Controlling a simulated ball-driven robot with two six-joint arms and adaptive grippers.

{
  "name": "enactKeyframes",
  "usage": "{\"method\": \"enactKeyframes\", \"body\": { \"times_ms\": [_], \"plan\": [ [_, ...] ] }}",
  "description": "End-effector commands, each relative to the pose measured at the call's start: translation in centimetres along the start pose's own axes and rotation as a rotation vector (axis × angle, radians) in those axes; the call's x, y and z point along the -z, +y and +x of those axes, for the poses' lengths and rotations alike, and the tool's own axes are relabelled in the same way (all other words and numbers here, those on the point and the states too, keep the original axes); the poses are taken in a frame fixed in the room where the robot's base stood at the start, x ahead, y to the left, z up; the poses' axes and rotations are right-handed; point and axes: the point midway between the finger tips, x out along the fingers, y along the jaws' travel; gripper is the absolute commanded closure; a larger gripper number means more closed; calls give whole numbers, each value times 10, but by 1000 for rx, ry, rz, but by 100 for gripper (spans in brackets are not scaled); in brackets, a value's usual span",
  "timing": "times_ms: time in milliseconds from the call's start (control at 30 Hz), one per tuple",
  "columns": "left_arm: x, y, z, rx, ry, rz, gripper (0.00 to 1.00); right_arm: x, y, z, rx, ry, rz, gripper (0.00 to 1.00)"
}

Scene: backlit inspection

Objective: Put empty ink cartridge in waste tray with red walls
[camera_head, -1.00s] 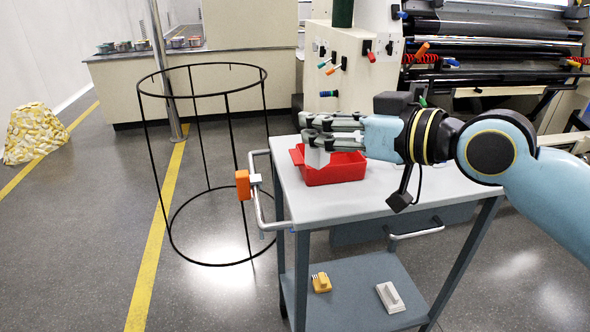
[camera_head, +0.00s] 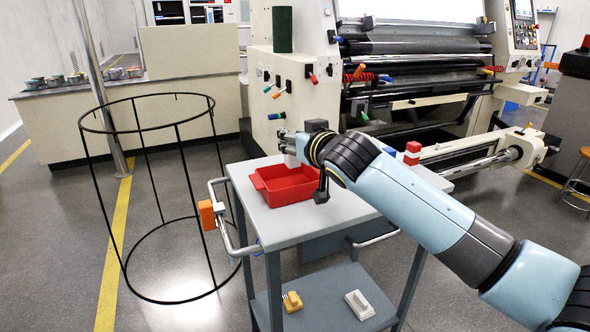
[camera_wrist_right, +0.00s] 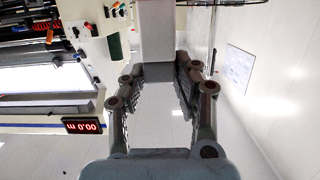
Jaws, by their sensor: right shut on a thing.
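The waste tray with red walls (camera_head: 262,188) sits on the top of a grey cart. My right gripper (camera_head: 290,147) is at the tray's far side, above it in the head view. It is shut on a pale grey block, which looks like the ink cartridge (camera_head: 291,160). The block also shows between the fingertips in the right wrist view (camera_wrist_right: 155,30). Fingers and wrist hide part of it in the head view. Whether it touches the tray cannot be told. My left gripper is not in view.
The cart top (camera_head: 262,226) is bare in front of the tray. A red-and-white object (camera_head: 412,153) shows behind my right arm. A yellow item (camera_head: 292,301) and a white item (camera_head: 359,304) lie on the lower shelf. A black wire hoop frame (camera_head: 148,128) stands left of the cart.

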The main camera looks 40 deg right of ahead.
Motion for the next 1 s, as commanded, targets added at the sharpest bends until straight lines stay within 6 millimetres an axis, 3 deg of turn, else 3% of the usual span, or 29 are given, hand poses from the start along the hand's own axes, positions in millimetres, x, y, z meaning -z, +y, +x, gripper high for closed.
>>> {"method": "enactKeyframes", "body": {
  "times_ms": [200,500,900,933,1000],
  "plan": [
    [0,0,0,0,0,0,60,-23,-9,-24,1,0,0,93],
    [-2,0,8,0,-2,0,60,-60,-10,-18,0,-1,-1,93],
    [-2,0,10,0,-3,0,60,-66,-10,-17,1,1,0,93],
    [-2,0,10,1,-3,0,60,-66,-10,-17,1,1,0,69],
    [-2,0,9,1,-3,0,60,-65,-10,-17,1,1,0,60]
  ]
}}
